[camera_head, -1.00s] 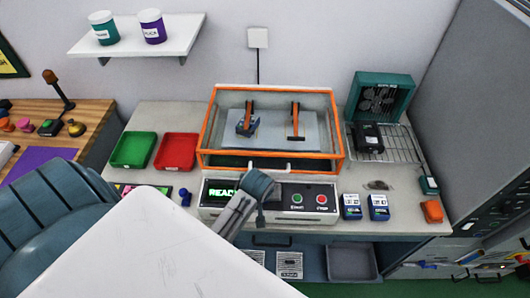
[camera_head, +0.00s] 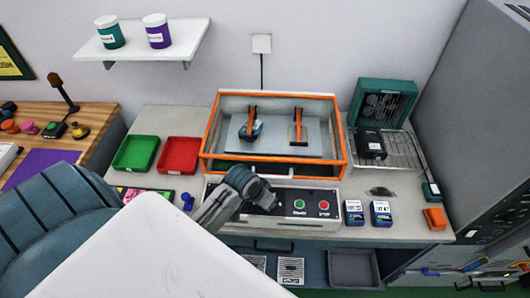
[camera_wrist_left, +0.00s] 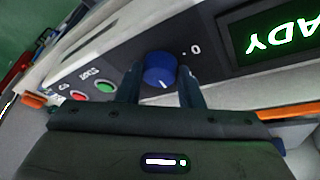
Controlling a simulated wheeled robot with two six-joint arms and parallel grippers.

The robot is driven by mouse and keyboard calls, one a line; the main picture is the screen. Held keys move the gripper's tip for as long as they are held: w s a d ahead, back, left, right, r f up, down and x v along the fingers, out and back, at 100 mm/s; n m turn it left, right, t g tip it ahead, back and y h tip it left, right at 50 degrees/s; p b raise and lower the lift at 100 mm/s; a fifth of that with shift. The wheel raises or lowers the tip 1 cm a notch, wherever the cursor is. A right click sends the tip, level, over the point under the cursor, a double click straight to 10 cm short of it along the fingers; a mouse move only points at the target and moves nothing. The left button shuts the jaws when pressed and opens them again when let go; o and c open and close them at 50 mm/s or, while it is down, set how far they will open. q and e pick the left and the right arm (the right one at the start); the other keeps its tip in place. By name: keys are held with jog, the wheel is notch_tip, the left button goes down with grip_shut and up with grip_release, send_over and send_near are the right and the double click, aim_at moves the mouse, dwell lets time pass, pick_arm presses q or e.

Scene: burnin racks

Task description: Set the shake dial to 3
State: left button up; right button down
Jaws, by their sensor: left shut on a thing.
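The shake dial is a blue round knob (camera_wrist_left: 159,70) with a white pointer line, on the dark front panel (camera_wrist_left: 120,62) in the left wrist view. A "0" mark shows beside it; other marks are hidden or too small to read. My left gripper (camera_wrist_left: 160,88) has one finger on each side of the knob and is shut on it. In the head view my left gripper (camera_head: 262,196) is at the panel and hides the dial. The right gripper is not in view.
Green start (camera_head: 299,204) and red stop (camera_head: 323,205) buttons sit to the right of the dial. A lit green display (camera_wrist_left: 282,40) reads partly "ADY". An orange-framed box (camera_head: 272,160) stands above the panel. Two blue-white devices (camera_head: 381,213) lie to the right.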

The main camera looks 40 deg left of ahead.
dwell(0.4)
pick_arm(q)
jog(key=o, duration=1)
jog(key=shift+c, duration=0.2)
jog(key=b+v, duration=0.2)
jog(key=v, duration=0.8)
jog(key=shift+r, duration=0.4)
jog(key=shift+s, duration=0.15)
